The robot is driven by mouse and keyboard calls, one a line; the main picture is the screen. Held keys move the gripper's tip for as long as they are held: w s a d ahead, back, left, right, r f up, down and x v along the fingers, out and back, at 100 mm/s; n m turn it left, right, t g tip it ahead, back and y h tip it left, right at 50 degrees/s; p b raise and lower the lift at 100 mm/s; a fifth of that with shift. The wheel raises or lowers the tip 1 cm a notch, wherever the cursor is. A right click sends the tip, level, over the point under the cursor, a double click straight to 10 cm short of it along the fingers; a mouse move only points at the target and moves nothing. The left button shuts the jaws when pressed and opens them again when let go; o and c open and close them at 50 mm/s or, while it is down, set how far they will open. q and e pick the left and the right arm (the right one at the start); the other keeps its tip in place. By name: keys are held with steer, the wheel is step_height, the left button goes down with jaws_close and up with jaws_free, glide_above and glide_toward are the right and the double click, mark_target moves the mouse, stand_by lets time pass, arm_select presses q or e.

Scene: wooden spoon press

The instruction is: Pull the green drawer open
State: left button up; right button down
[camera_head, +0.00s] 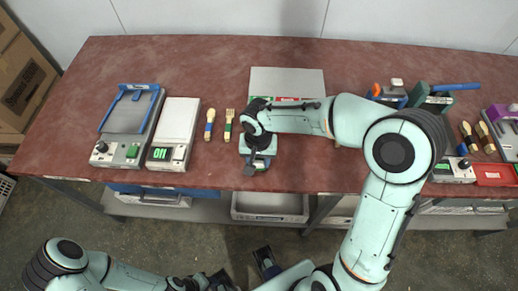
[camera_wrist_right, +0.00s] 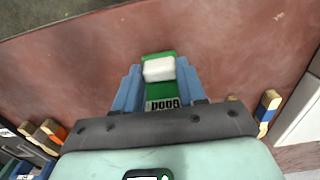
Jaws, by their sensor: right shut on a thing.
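My right gripper (camera_head: 258,162) is low over the table near its front edge, middle of the head view. In the right wrist view its blue fingers (camera_wrist_right: 158,84) are shut on a green block (camera_wrist_right: 160,86) with a white top piece and a label that reads upside down.
A blue drawer front (camera_head: 128,189) is at the left. A blue-framed device (camera_head: 130,112) and a white scale (camera_head: 174,130) stand on the left of the table (camera_head: 210,65). A grey board (camera_head: 287,80) lies behind the gripper. Tools crowd the right side.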

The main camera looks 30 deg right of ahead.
steer(key=shift+s+a+b, duration=0.35)
steer(key=shift+s+a, duration=0.2)
steer(key=shift+s, duration=0.3)
steer(key=c, duration=0.6)
jaws_free()
steer(key=shift+c, duration=0.2)
step_height(320, 180, up, 14)
steer(key=p, duration=0.2)
steer(key=shift+f, duration=0.25)
